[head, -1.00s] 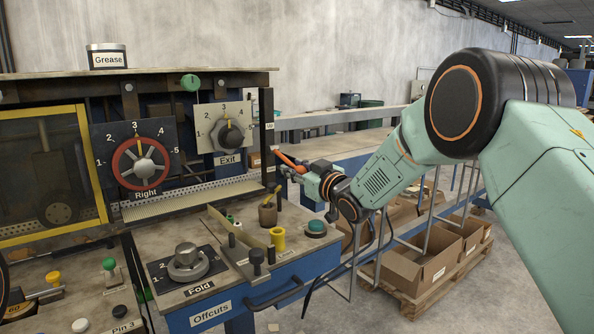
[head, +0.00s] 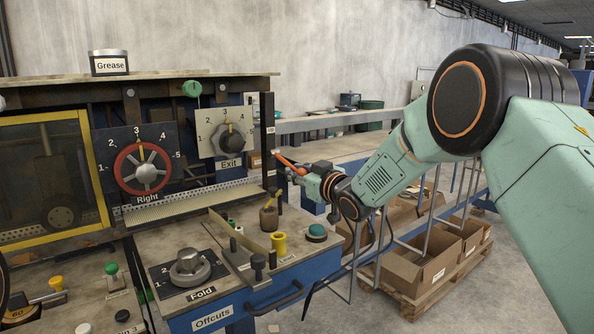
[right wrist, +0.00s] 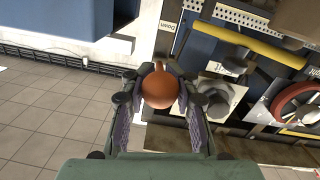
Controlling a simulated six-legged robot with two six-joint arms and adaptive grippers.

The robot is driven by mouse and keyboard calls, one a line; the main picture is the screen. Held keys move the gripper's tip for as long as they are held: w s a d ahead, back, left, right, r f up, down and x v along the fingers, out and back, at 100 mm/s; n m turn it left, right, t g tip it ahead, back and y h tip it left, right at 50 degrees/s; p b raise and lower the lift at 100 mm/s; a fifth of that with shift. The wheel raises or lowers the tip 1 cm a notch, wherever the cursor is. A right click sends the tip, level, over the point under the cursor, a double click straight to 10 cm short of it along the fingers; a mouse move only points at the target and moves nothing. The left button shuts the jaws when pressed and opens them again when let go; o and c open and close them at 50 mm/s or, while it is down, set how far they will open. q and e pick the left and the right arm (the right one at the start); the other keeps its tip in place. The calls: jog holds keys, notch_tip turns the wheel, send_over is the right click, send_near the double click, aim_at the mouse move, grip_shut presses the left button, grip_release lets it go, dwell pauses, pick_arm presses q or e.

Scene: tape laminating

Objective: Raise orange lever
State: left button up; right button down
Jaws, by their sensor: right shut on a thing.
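The orange lever (head: 286,161) sticks out from the right end of the machine, beside the dark upright post. It slants down to the right toward my right gripper (head: 299,171). In the right wrist view, the lever's round orange knob (right wrist: 160,89) sits between the two fingers of my right gripper (right wrist: 160,100), which is shut on it. The fingers partly hide the lever's shaft. My left gripper is not in view.
The Exit dial (head: 228,138) and the Right dial (head: 146,172) are left of the lever. Below are the Fold knob (head: 190,268), a yellow cylinder (head: 279,244) and a teal button (head: 316,232). Cardboard boxes (head: 425,263) stand on a pallet at lower right.

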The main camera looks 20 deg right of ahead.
aim_at(295, 168)
jog(key=r+g+p, duration=0.1)
jog(key=r+p, duration=0.1)
jog(key=p, duration=0.1)
jog(key=shift+s, duration=0.1)
jog(key=shift+r+p, duration=0.3)
jog(key=shift+p, duration=0.05)
notch_tip(295, 168, up, 3)
jog(key=shift+r+p, duration=0.2)
jog(key=shift+p, duration=0.85)
jog(key=shift+w+r+p, duration=0.3)
jog(key=shift+r+p, duration=0.1)
jog(key=shift+r, duration=0.2)
jog(key=shift+w+a+r, duration=0.1)
jog(key=shift+r, duration=0.2)
jog(key=shift+f, duration=0.2)
